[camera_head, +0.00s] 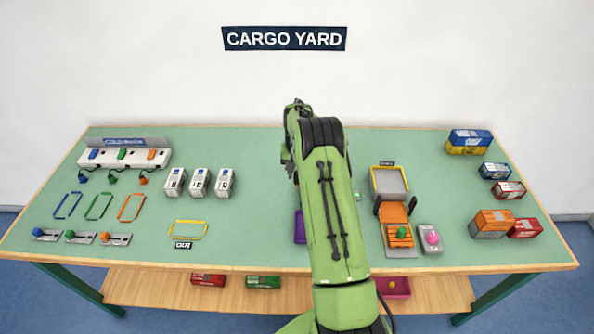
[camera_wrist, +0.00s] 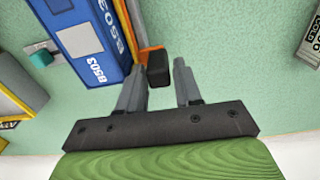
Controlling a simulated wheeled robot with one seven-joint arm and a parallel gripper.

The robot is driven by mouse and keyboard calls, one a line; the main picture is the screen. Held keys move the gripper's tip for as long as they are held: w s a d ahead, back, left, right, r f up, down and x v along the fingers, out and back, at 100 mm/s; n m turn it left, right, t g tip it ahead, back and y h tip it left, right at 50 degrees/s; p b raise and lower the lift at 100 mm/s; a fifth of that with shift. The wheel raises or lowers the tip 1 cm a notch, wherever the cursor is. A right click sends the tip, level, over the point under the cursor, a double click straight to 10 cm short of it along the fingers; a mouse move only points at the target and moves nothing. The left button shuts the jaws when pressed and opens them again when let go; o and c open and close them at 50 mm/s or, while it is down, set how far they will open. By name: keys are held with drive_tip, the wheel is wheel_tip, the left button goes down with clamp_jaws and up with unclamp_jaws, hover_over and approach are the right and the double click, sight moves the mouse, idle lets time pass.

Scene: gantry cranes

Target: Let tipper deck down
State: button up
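The block adjoins an orange strip (camera_wrist: 134,25) beside a blue container marked B503 (camera_wrist: 84,42). My arm hides my gripper in the head view.
A grey box with a pink ball (camera_head: 431,239) stands right of the orange piece. A grey yellow-edged panel (camera_head: 389,180) lies behind it. Several containers (camera_head: 492,222) line the right side; white boxes (camera_head: 199,182) stand left of my arm. A teal knob (camera_wrist: 41,56) shows in the wrist view.

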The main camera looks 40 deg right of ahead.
wheel_tip(320, 180, up, 16)
drive_tip(key=p, duration=0.2)
drive_tip(key=shift+p, duration=0.35)
drive_tip(key=shift+s+a, duration=0.1)
